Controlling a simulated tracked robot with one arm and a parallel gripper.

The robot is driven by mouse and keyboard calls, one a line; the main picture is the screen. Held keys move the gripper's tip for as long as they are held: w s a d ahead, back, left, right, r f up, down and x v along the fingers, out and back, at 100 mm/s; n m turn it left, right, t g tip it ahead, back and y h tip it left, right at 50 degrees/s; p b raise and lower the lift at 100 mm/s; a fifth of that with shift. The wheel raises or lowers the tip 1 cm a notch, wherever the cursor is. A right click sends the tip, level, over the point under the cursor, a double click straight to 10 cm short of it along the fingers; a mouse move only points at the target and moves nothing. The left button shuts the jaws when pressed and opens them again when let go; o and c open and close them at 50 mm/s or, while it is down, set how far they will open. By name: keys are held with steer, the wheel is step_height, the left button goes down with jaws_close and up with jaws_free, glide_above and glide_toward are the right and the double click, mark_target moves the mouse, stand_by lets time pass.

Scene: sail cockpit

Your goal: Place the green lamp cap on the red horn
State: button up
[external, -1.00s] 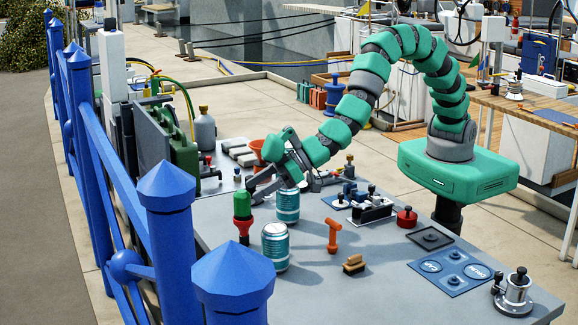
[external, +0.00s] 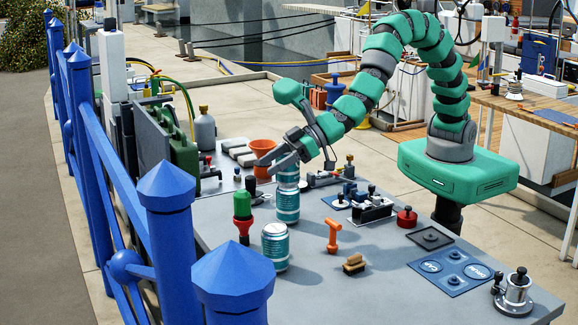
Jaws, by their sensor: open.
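The green lamp cap (external: 242,204) stands upright on top of the red horn (external: 243,227), near the table's left edge beside the blue fence. The two look in contact and roughly in line. A short dark part shows below the red. My gripper (external: 284,166) is open, with nothing seen between its fingers. It is up and to the right of the green cap, clear of it, and appears above or behind the rear teal can (external: 287,202). The exact gap to that can cannot be told.
Another teal can (external: 275,246) stands right of the horn. An orange hammer-like piece (external: 333,236), a small brush (external: 354,263) and an orange pot (external: 262,150) are nearby. Blue fence posts (external: 168,210) border the left.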

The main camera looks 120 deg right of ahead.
steer(key=s+r+n+t+y, duration=0.1)
steer(key=s+r+y, duration=0.15)
steer(key=r, duration=1.35)
steer(key=s+r+n+t+y, duration=0.1)
steer(key=s+r+t+y, duration=0.15)
steer(key=r, duration=1.25)
steer(key=s+d+r+h, duration=0.1)
steer(key=s+d+r, duration=0.3)
steer(key=s+r, duration=0.5)
steer(key=s+d+r+h, duration=0.2)
steer(key=s+d+r, duration=0.3)
steer(key=s+r, duration=0.4)
steer(key=s, duration=0.3)
steer(key=shift+r+g, duration=0.25)
steer(key=shift+g, duration=0.1)
step_height(320, 180, down, 5)
steer(key=b, duration=0.4)
steer(key=shift+b, duration=0.4)
